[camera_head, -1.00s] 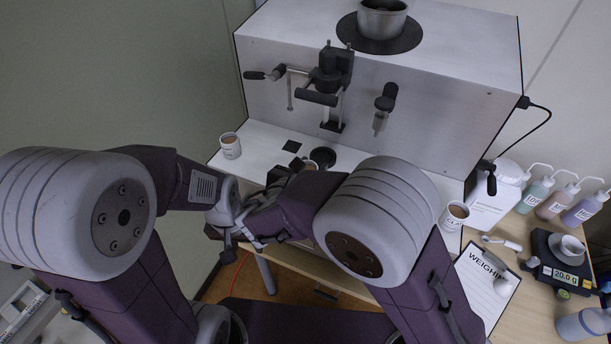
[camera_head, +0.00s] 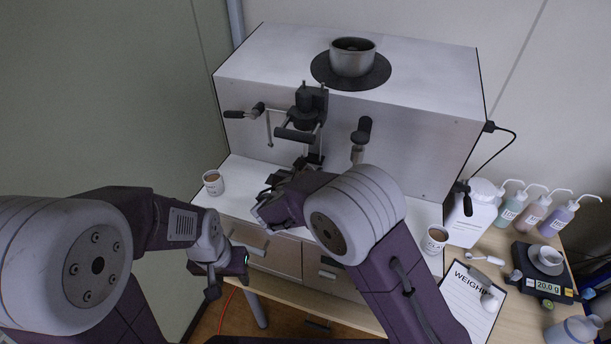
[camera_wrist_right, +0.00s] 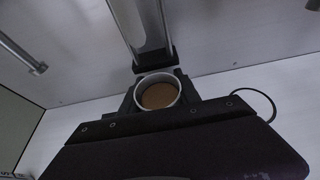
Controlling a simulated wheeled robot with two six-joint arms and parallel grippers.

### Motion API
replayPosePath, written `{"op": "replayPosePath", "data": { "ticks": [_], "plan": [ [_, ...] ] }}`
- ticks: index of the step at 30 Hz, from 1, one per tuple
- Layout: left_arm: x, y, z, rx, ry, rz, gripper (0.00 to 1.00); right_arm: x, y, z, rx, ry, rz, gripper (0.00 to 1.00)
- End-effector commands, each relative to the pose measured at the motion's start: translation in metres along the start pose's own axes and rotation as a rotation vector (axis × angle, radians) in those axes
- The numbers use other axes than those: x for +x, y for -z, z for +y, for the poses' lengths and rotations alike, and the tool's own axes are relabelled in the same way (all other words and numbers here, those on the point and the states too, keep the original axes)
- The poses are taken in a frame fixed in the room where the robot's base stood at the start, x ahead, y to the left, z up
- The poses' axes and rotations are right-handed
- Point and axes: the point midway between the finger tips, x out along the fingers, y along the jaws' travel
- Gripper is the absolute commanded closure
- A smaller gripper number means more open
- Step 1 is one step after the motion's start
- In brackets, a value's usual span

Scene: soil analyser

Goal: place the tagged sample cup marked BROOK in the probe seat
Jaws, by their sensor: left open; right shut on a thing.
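My right gripper (camera_head: 280,183) is low over the white counter in front of the analyser, below the probe assembly (camera_head: 306,118). In the right wrist view it is shut on a white-rimmed sample cup (camera_wrist_right: 158,93) of brown soil, which looks upright. The cup's tag does not show there, and the head view hides the cup behind my arm. The cup is close to the dark foot (camera_wrist_right: 156,67) of a metal upright; I cannot tell whether they touch. The probe seat is not clearly visible. My left gripper (camera_head: 226,270) is open and empty, in front of the counter's drawers.
Another soil cup (camera_head: 213,183) stands at the counter's left end, and one (camera_head: 436,240) at its right. A clipboard (camera_head: 468,305), scale (camera_head: 540,285) and bottles (camera_head: 535,210) occupy the right-hand table.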

Motion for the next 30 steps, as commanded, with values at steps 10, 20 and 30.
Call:
{"op": "replayPosePath", "data": {
  "ticks": [10, 20, 30],
  "plan": [
    [-0.004, 0.000, 0.000, 0.000, 0.000, 0.000, 0.54, 0.008, 0.012, 0.000, -0.001, -0.001, 0.000, 1.00],
    [-0.001, 0.000, 0.000, 0.000, 0.000, 0.000, 0.54, 0.009, 0.015, 0.000, 0.000, -0.001, 0.000, 1.00],
    [0.000, 0.000, 0.000, 0.000, 0.000, 0.000, 0.54, 0.009, 0.015, 0.000, 0.000, -0.001, 0.000, 0.39]
  ]
}}
